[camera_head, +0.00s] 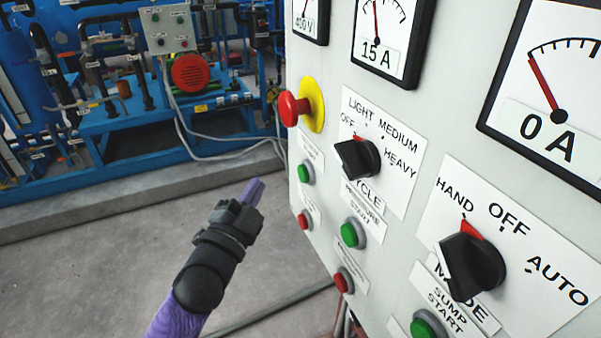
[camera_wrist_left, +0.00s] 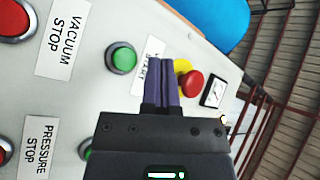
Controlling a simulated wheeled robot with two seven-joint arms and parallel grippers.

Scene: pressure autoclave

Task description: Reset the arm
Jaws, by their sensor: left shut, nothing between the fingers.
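My left gripper (camera_head: 252,192) is shut and empty. In the head view it is held left of the control panel (camera_head: 332,95), over the grey floor, with its purple fingers pointing up and to the right. In the left wrist view my left gripper (camera_wrist_left: 164,82) shows its two fingers together, in front of the panel face near a green button (camera_wrist_left: 122,58). I cannot tell whether it touches the panel. The black cycle knob (camera_head: 357,158) has its red mark near OFF. The black mode knob (camera_head: 472,262) has its red mark near HAND. My right gripper is not in view.
A red emergency button on a yellow base (camera_head: 292,108) sticks out from the panel's left edge, with green and red buttons below. Blue machinery (camera_head: 110,125) stands behind on a concrete step. The floor (camera_head: 90,280) at left is clear; a thin pipe runs along it.

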